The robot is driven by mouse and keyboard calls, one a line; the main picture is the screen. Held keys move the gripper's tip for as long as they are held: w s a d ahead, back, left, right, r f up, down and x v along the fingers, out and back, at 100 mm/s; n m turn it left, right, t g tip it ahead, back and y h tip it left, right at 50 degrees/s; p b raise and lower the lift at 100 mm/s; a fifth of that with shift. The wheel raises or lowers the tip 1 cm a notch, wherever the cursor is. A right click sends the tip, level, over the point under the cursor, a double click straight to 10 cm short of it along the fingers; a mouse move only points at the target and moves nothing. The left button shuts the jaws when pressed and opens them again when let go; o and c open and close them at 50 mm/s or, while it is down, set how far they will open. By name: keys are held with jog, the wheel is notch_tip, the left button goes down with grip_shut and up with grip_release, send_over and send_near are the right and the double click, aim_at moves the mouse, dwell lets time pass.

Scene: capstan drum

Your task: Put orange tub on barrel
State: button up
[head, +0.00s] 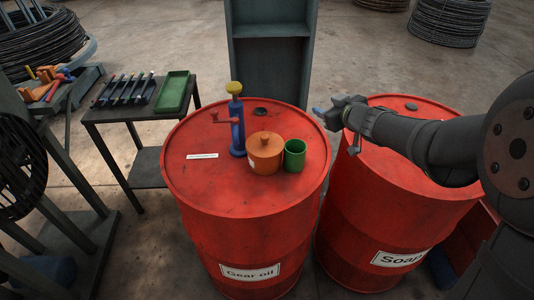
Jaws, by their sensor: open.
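The orange tub (265,155), with a knobbed lid, stands upright on top of the red barrel labelled "Gear oil" (247,217). It stands close between a blue hand pump and a green cup. A second red barrel (371,225), with a label that seems to read "Soap", stands to the right. My gripper (327,116) reaches in from the right, over the gap between the two barrel tops. It is open, apart from the tub and to its upper right. Nothing shows between its fingers. My arm covers part of the second barrel's top.
The blue pump (237,130) with a yellow knob and the green cup (294,156) flank the tub. A dark side table (123,114) with a green tray (173,92) stands left. A grey cabinet (271,60) stands behind. The front left of the Gear oil lid is mostly clear.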

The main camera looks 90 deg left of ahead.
jog(key=s+d+f+n+g+h, duration=0.3)
jog(key=s+d+g, duration=0.2)
jog(key=d, duration=0.6)
send_near(266, 137)
jog(key=shift+g, duration=0.3)
jog(key=a+f, duration=0.1)
jog(key=s+a, duration=0.1)
jog(key=s+a+f, duration=0.1)
jog(key=a, duration=0.1)
jog(key=shift+s+a+f, duration=0.1)
jog(key=shift+s+f, duration=0.1)
jog(key=shift+f, duration=0.2)
jog(key=shift+s+d+r+x, duration=0.1)
jog(key=shift+s+x, duration=0.05)
jog(key=shift+x, duration=0.7)
jog(key=shift+s+d+r+x, duration=0.1)
jog(key=shift+x, duration=0.8)
jog(key=shift+s+d+r+x, duration=0.1)
jog(key=shift+s+x, duration=0.05)
jog(key=shift+x, duration=0.7)
grip_shut()
jog(key=shift+a, duration=0.1)
